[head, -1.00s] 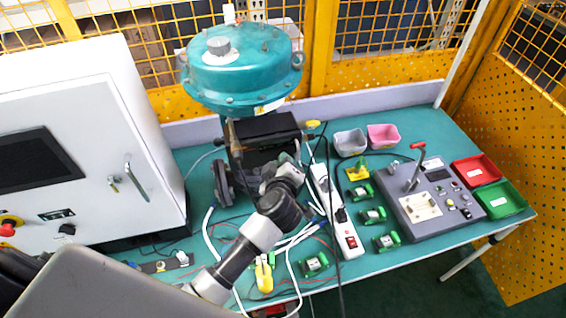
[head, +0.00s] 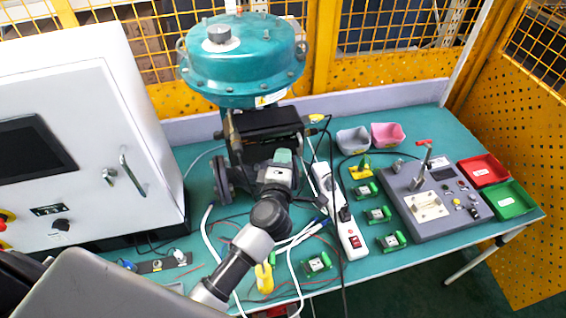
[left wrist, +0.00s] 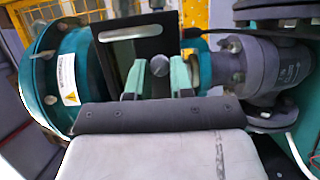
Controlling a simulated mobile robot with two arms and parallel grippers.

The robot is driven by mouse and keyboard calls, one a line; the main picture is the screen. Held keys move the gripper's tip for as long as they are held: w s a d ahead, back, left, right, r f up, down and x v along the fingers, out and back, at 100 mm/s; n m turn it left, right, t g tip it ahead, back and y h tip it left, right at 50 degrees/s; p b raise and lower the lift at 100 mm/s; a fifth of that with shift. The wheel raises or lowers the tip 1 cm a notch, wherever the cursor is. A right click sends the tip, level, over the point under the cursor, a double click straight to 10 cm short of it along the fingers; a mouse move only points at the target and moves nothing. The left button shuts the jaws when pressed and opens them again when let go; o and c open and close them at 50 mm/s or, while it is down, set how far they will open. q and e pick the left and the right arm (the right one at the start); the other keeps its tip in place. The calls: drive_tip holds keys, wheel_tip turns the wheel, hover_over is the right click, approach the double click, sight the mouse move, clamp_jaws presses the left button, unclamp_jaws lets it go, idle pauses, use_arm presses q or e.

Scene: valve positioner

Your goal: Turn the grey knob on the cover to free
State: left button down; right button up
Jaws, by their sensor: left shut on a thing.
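The black positioner (head: 262,124) sits below the teal actuator (head: 244,62) of the valve. My left gripper (head: 284,158) is in front of the positioner and hides part of its front face. In the left wrist view, the green fingers of my left gripper (left wrist: 159,76) are on either side of the round grey knob (left wrist: 159,66) and are shut on it. The knob's pointer and markings are too small to read. In the head view the knob is hidden by my gripper. My right gripper is not in view.
A white cabinet (head: 85,130) stands on the left. A power strip (head: 352,238), cables and several green blocks lie right of the valve. A grey test panel (head: 436,200) and red (head: 483,170) and green (head: 511,199) trays are farther right. Yellow mesh fencing encloses the bench.

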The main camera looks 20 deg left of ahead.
use_arm(q)
drive_tip(key=shift+f+n, duration=0.1)
drive_tip(key=shift+n, duration=0.2)
drive_tip(key=c, duration=1.3)
unclamp_jaws()
drive_tip(key=shift+o, duration=0.2)
drive_tip(key=shift+s, duration=0.15)
drive_tip(key=b+v, duration=0.2)
drive_tip(key=v, duration=0.8)
drive_tip(key=shift+s+b, duration=0.3)
drive_tip(key=shift+f, duration=0.1)
